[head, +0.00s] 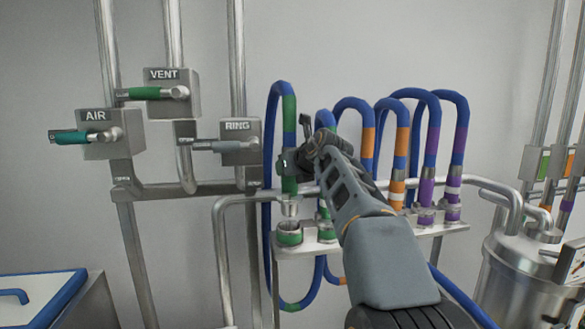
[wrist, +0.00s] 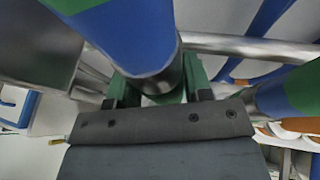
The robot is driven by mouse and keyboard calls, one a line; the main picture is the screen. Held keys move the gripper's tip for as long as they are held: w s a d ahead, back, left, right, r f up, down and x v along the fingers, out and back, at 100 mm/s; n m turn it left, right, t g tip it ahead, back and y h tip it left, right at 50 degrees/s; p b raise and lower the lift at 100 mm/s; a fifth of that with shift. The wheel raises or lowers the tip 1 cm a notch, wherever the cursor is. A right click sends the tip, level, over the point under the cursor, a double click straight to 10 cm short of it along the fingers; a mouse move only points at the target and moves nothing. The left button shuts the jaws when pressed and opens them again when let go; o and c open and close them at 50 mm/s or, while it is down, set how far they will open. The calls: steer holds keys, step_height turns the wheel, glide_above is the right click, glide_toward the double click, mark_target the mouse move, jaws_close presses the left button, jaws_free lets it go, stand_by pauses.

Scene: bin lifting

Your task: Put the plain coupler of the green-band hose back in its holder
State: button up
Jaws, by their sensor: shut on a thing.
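The green-band hose (head: 289,108) is blue with a green band and arches down at the left of the row. Its plain coupler (head: 289,206) has a green body and a bare metal end pointing down. My gripper (head: 291,163) is shut on the coupler's upper part, which the jaws partly hide. The coupler looks upright, its end just over the green-ringed holder (head: 289,238) on the rack. I cannot tell whether the end touches the holder's mouth. In the wrist view my gripper (wrist: 160,92) holds the coupler below the blue hose (wrist: 125,35); the holder is not clear there.
A second green-marked hose stands close right, its coupler (head: 326,225) seated, partly behind my arm. Orange- and purple-banded hoses (head: 430,150) follow on the rack (head: 455,227). Left are the AIR, VENT and RING valves (head: 240,143) and pipes. A steel vessel (head: 510,270) stands right.

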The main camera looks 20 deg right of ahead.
mark_target(293, 195)
steer(key=shift+f, duration=0.15)
steer(key=shift+f+b, duration=0.8)
steer(key=shift+f, duration=0.7)
steer(key=shift+f+b, duration=0.75)
steer(key=shift+f, duration=0.25)
steer(key=shift+f+b, duration=0.3)
steer(key=shift+f, duration=0.9)
stand_by(0.9)
steer(key=o, duration=1.3)
steer(key=shift+c, duration=0.2)
steer(key=shift+f, duration=0.1)
steer(key=a+b+v, duration=0.1)
steer(key=b+v, duration=0.1)
steer(key=v, duration=1.2)
steer(key=shift+d+b, duration=0.3)
steer(key=shift+d, duration=0.05)
steer(key=shift+w, duration=0.1)
